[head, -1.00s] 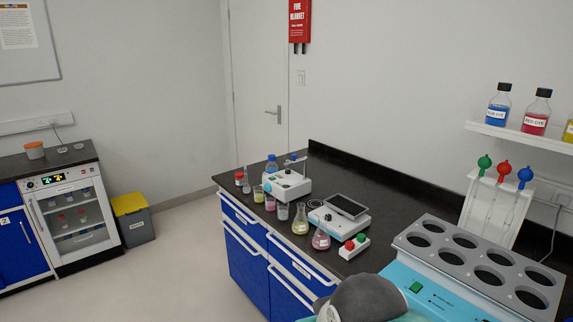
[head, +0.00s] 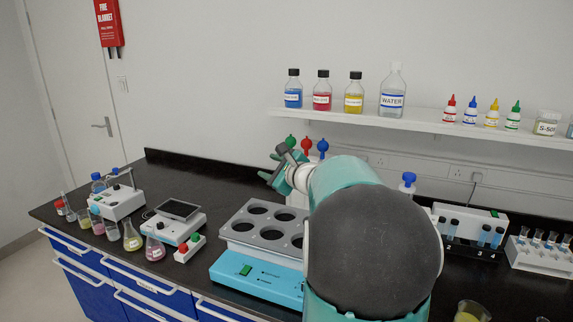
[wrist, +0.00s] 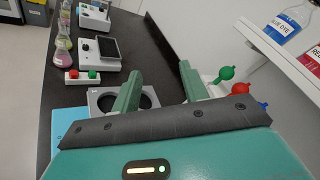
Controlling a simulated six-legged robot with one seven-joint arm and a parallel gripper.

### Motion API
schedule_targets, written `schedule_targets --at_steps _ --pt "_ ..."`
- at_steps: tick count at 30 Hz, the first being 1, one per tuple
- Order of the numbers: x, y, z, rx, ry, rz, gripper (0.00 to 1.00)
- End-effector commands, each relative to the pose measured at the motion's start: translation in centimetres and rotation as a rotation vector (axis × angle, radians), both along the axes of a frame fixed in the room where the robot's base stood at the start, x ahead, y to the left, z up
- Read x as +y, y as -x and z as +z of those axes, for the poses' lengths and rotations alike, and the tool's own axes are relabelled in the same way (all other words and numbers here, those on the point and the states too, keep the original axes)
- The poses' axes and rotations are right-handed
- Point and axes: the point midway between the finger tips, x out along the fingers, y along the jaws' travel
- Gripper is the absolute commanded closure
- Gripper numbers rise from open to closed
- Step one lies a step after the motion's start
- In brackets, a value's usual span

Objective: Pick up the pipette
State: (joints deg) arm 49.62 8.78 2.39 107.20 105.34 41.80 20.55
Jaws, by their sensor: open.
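The pipettes hang in a white stand at the back of the counter. Their bulbs are green (head: 291,141), red (head: 306,144) and blue (head: 323,146); my arm hides the stems and most of the stand in the head view. In the wrist view the green bulb (wrist: 226,73), red bulb (wrist: 239,89) and blue bulb (wrist: 262,105) lie just right of the right finger. My gripper (head: 271,166) is open and empty, just left of the bulbs. Its two green fingers (wrist: 158,84) stand apart in the wrist view, with nothing between them but background.
A blue block with a grey, several-holed top (head: 262,232) sits below my gripper. Flasks and small instruments stand to the left. A shelf (head: 425,122) with dye bottles and a water bottle (head: 392,92) runs above, close to the right in the wrist view. Tube racks (head: 540,252) stand right.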

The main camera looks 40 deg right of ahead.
Motion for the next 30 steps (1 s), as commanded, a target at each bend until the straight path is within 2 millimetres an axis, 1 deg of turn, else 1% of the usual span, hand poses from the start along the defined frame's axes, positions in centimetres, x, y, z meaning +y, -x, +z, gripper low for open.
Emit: schedule_targets --at_steps 1,2,3,6,9,11,14,24,27,30 --pt "-4.8 0.8 -0.7 -0.052 -0.093 -0.105 0.56" --pt "-7.3 1.4 -0.9 -0.088 -0.148 -0.163 0.56" --pt "-10.4 2.3 -1.3 -0.134 -0.211 -0.235 0.56" --pt "-16.5 4.8 -2.1 -0.234 -0.337 -0.379 0.56" --pt "-20.0 6.7 -2.8 -0.300 -0.411 -0.463 0.56" --pt "-21.1 7.1 -2.9 -0.321 -0.432 -0.485 0.56" --pt "-22.1 6.5 -3.0 -0.331 -0.442 -0.496 0.56" --pt "-25.5 1.4 -3.0 -0.329 -0.439 -0.492 0.56" --pt "-26.1 0.6 -3.0 -0.329 -0.439 -0.492 0.56" --pt "-26.4 0.2 -3.0 -0.329 -0.439 -0.493 0.56"
